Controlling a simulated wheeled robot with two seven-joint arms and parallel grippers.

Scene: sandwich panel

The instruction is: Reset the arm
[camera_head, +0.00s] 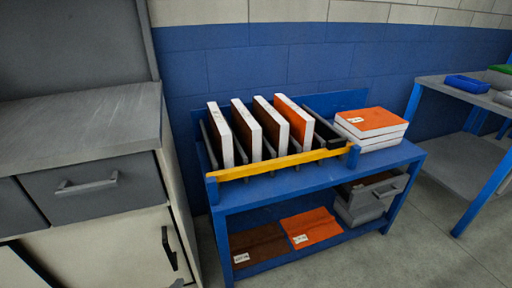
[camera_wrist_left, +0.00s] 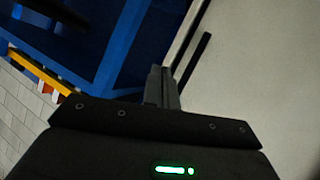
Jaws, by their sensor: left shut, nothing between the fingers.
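My left gripper (camera_wrist_left: 162,88) shows in the left wrist view with its fingers together and nothing between them. It points toward a blue frame and a pale panel with a dark bar handle (camera_wrist_left: 192,62). I cannot make out either gripper in the head view. My right gripper is not seen in any view. Several panels stand upright in the rack on the blue workbench (camera_head: 285,187), among them an orange-faced panel (camera_head: 294,118).
A yellow bar (camera_head: 282,165) runs along the rack's front. White-and-orange panels (camera_head: 371,122) lie stacked at the right. Brown and orange sheets (camera_head: 311,228) lie on the lower shelf beside a grey bin (camera_head: 362,200).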

